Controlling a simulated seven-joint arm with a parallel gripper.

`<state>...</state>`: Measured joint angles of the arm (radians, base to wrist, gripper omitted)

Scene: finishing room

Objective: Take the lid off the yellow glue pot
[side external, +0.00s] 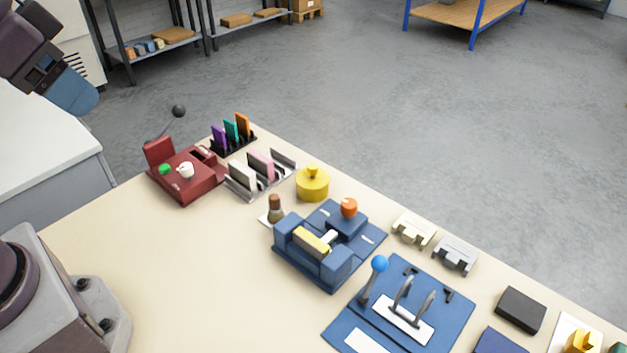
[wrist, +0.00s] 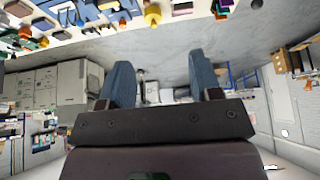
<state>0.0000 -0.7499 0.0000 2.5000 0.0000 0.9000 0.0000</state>
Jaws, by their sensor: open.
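The yellow glue pot (side external: 313,187) stands upright near the far edge of the cream table (side external: 190,290) in the side view. Its yellow lid (side external: 313,173), with a small knob on top, sits on it. In the wrist view the pot (wrist: 152,17) shows small near the top edge. My gripper (wrist: 162,80) is open and empty in the wrist view, its two blue fingers apart.
Left of the pot are a rack of cards (side external: 260,172) and a red machine with a lever (side external: 187,172). A brown-topped brush or stamp (side external: 275,208) and a blue fixture with an orange knob (side external: 330,242) stand in front. The table's near left is clear.

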